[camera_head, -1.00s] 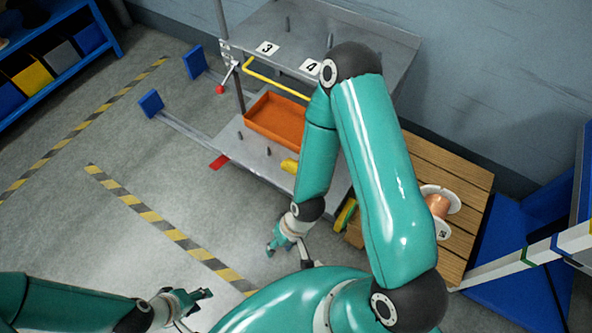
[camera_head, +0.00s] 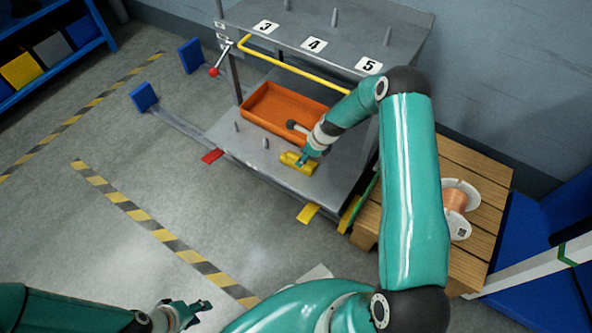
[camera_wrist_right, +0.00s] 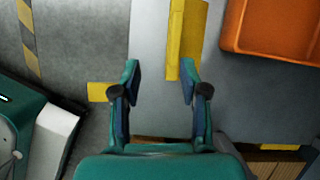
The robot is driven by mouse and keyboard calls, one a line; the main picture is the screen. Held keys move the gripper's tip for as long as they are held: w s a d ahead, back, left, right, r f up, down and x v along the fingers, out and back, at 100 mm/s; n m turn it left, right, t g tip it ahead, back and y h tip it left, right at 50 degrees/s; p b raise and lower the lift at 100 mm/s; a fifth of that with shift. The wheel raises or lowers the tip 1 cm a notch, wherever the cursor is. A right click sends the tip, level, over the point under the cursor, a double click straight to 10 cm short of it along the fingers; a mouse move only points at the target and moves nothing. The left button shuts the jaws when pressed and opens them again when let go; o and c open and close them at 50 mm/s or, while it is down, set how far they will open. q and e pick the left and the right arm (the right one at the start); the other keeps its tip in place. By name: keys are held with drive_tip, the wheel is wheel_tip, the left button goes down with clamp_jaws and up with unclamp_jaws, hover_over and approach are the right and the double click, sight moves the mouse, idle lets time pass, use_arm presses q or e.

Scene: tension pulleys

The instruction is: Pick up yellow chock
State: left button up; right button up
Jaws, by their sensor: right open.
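The yellow chock (camera_head: 297,164) lies on the grey lower shelf, in front of the orange tray. In the right wrist view it is a long yellow block (camera_wrist_right: 186,38) at the top. My right gripper (camera_head: 306,158) is over the shelf at the chock and partly covers it in the head view. In the right wrist view my right gripper (camera_wrist_right: 160,78) is open, and the chock's near end is by its right finger, not centred between the fingers. I cannot tell whether they touch. My left gripper (camera_head: 200,312) is low over the floor, open and empty, far from the chock.
The orange tray (camera_head: 262,125) sits behind the chock. Short pegs stand on the lower shelf (camera_head: 228,138). A yellow bar (camera_head: 300,68) and the numbered upper shelf (camera_head: 280,12) are above. A wooden pallet (camera_head: 468,185) with a copper spool (camera_head: 455,200) is at right.

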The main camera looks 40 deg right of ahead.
sight(297, 158)
drive_tip(key=shift+w+d+f+m+b, duration=0.25)
drive_tip(key=shift+w+f+m, duration=0.1)
drive_tip(key=shift+f, duration=0.2)
drive_tip(key=shift+w+d+f+m+b, duration=0.25)
drive_tip(key=shift+w+f+m, duration=0.1)
drive_tip(key=shift+f, duration=0.2)
drive_tip(key=shift+w+b+x, duration=0.25)
drive_tip(key=shift+b+x, duration=0.45)
drive_tip(key=shift+x, duration=0.6)
drive_tip(key=shift+w+b+x, duration=0.2)
drive_tip(key=shift+b+x, duration=0.45)
drive_tip(key=shift+x, duration=0.65)
drive_tip(key=shift+r, duration=0.15)
clamp_jaws()
